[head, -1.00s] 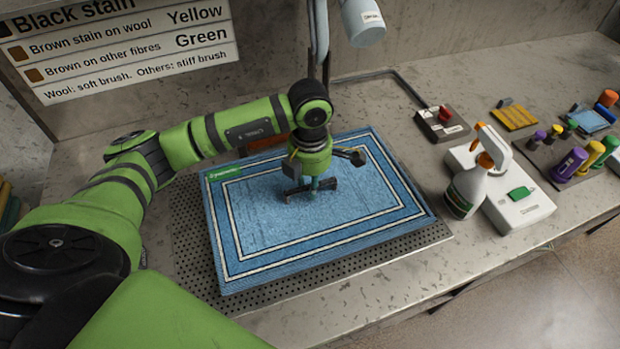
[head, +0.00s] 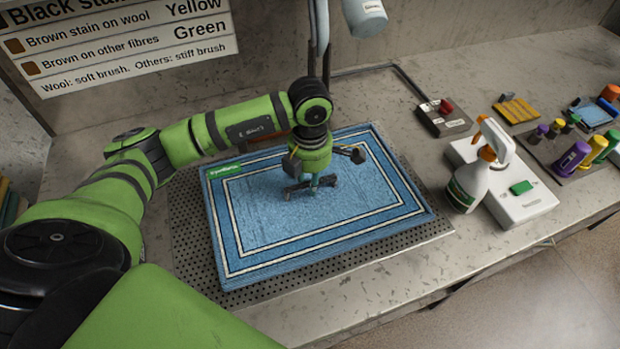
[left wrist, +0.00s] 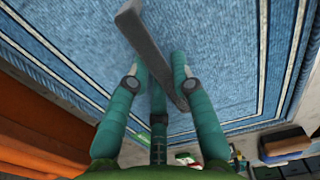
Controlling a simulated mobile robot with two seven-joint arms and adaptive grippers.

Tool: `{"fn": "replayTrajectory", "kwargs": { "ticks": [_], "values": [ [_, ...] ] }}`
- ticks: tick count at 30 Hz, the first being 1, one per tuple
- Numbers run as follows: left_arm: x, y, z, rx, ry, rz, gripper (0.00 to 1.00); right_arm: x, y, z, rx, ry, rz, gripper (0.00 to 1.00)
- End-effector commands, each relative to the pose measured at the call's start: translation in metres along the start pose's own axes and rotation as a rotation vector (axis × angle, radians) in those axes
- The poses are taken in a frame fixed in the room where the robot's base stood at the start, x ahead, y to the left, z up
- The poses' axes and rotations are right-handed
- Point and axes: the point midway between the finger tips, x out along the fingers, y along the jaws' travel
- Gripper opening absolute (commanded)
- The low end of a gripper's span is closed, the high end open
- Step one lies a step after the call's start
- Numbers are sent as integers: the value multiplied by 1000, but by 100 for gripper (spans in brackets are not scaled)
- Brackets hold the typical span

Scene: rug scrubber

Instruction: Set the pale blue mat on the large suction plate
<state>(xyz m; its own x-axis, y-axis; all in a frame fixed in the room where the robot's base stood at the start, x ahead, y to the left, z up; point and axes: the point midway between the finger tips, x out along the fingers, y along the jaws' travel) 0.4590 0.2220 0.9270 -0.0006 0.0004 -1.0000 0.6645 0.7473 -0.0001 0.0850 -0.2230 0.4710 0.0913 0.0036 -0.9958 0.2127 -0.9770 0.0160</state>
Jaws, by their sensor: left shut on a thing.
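The pale blue mat (head: 275,212), with white and dark border lines and a green label in one corner, lies squared over the large perforated suction plate (head: 205,270). The plate's edge shows along the mat's left, front and right sides. I cannot tell whether the mat touches the plate everywhere. My left gripper (head: 309,184) points down over the mat's middle, shut on a dark grey bar. The left wrist view shows the grey bar (left wrist: 150,45) between the teal fingers, with mat weave behind it. Whether the bar is fixed to the mat is hidden. My right gripper is out of view.
A white spray bottle (head: 468,185) stands at the right beside a white box with a green switch (head: 521,188). The counter's front strip is clear.

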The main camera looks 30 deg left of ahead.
Motion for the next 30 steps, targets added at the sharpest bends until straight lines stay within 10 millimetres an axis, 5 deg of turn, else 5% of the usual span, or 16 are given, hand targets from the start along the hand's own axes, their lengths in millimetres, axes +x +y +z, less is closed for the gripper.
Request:
{"fn": "replayTrajectory", "kwargs": {
  "ticks": [19,20,21,30],
  "values": [
    [9,1,0,-1,-2,1,0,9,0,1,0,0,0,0],
    [8,1,0,-1,-3,1,35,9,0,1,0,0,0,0],
    [8,1,0,-1,-2,1,51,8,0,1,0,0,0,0],
    [10,0,0,0,2,0,51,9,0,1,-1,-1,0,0]
  ]
}}
